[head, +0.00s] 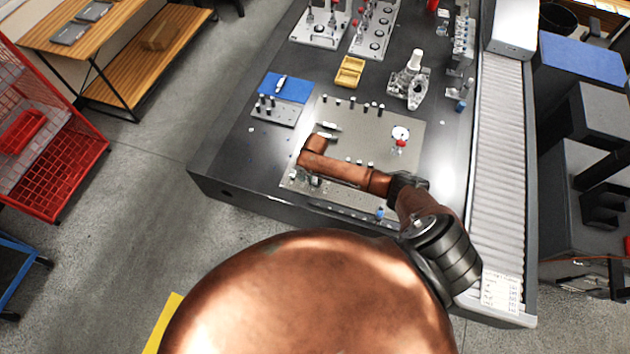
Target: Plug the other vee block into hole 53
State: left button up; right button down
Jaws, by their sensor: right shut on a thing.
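My right arm reaches in from the lower right, over the grey hole plate (408,165). Its copper wrist bends at the plate's left side, where my right gripper (328,131) shows small beside pale metal parts. The gripper is shut on a small piece, and its shape is too small and too covered to make out; I cannot tell whether it touches the plate. Small metal parts (315,180) stand at the plate's lower left, partly below my forearm; I cannot tell if one is a vee block. Hole numbers are unreadable. My left gripper is out of view.
Several pins stand along the plate's back edge. A dial gauge (400,133) with a red part stands at its right. A blue mat (287,86), a pin rack (273,112), a yellow tray (349,72) and a metal fixture (409,85) lie beyond. A roller conveyor (498,150) runs along the right.

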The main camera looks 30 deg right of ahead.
aim_at(315, 181)
jog(key=shift+f, duration=0.2)
jog(key=c, duration=1.8)
grip_release()
jog(key=shift+o, duration=0.2)
jog(key=shift+r, duration=0.15)
notch_tip(315, 181, up, 12)
